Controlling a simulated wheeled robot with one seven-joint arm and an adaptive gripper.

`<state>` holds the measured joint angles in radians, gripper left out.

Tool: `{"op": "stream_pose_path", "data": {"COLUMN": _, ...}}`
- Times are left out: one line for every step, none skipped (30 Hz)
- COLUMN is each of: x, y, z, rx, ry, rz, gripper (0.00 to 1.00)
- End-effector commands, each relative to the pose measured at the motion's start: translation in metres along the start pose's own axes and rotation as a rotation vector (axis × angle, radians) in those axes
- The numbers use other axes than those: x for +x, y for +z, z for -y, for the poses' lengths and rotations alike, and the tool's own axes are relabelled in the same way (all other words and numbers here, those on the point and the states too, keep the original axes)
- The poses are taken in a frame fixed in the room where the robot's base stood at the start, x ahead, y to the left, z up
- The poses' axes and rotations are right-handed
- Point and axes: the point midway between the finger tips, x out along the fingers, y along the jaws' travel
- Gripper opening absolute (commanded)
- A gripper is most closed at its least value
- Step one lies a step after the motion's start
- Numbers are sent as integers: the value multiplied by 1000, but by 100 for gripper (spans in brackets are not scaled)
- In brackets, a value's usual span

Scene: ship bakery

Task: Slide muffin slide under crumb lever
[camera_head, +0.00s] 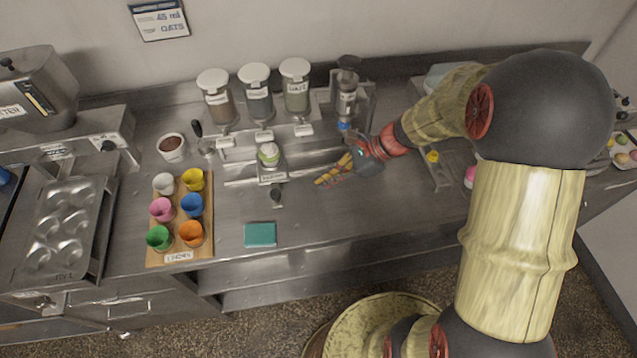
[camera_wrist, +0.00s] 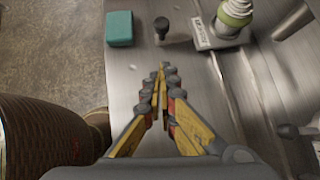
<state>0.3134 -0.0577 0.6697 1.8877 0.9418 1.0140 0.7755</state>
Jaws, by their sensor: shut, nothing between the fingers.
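The muffin slide (camera_head: 272,178) is a small pale carriage with a label, on a metal track left of my gripper. It carries a cup with a white-and-green top (camera_head: 268,154). A dark knob (camera_head: 276,193) stands at its front. In the wrist view the slide (camera_wrist: 218,38) is at the upper right and the knob (camera_wrist: 161,28) at the top middle. Several pale levers, such as the middle one (camera_head: 262,138), sit below the labelled dispensers; I cannot read which is crumb. My gripper (camera_head: 319,184) is shut and empty, right of the knob and apart from it; its fingers (camera_wrist: 161,68) meet.
A teal block (camera_head: 260,234) lies near the counter's front edge. A wooden board (camera_head: 180,240) with colored cups and a muffin tin (camera_head: 63,225) are at left. A darker dispenser (camera_head: 347,95) stands behind my gripper. The counter between gripper and teal block is clear.

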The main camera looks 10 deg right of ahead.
Motion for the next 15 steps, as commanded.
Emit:
{"op": "stream_pose_path", "data": {"x": 12, "y": -1, "z": -1, "rx": -1, "ry": 4, "rz": 0, "gripper": 0}}
{"op": "stream_pose_path", "data": {"x": 19, "y": -1, "z": -1, "rx": 0, "ry": 4, "rz": 0, "gripper": 0}}
{"op": "stream_pose_path", "data": {"x": 27, "y": -2, "z": -2, "rx": 0, "ry": 5, "rz": 0, "gripper": 0}}
{"op": "stream_pose_path", "data": {"x": 33, "y": -1, "z": -1, "rx": -1, "ry": 4, "rz": 0, "gripper": 0}}
{"op": "stream_pose_path", "data": {"x": 39, "y": -1, "z": -1, "rx": 0, "ry": 3, "rz": 0, "gripper": 0}}
{"op": "stream_pose_path", "data": {"x": 47, "y": -2, "z": -1, "rx": 0, "ry": 4, "rz": 0, "gripper": 0}}
{"op": "stream_pose_path", "data": {"x": 53, "y": -2, "z": -2, "rx": 0, "ry": 5, "rz": 0, "gripper": 0}}
{"op": "stream_pose_path", "data": {"x": 59, "y": -2, "z": -1, "rx": 0, "ry": 4, "rz": 0, "gripper": 0}}
{"op": "stream_pose_path", "data": {"x": 66, "y": -2, "z": -1, "rx": -1, "ry": 4, "rz": 0, "gripper": 0}}
{"op": "stream_pose_path", "data": {"x": 72, "y": -2, "z": -1, "rx": -1, "ry": 4, "rz": 0, "gripper": 0}}
{"op": "stream_pose_path", "data": {"x": 77, "y": -1, "z": -1, "rx": -1, "ry": 4, "rz": 0, "gripper": 0}}
{"op": "stream_pose_path", "data": {"x": 81, "y": 4, "z": 0, "rx": -4, "ry": 2, "rz": 0, "gripper": 0}}
{"op": "stream_pose_path", "data": {"x": 84, "y": 8, "z": 0, "rx": -4, "ry": 2, "rz": -1, "gripper": 0}}
{"op": "stream_pose_path", "data": {"x": 86, "y": 11, "z": 0, "rx": -3, "ry": 2, "rz": -1, "gripper": 0}}
{"op": "stream_pose_path", "data": {"x": 90, "y": 15, "z": 0, "rx": -3, "ry": 1, "rz": 0, "gripper": 0}}
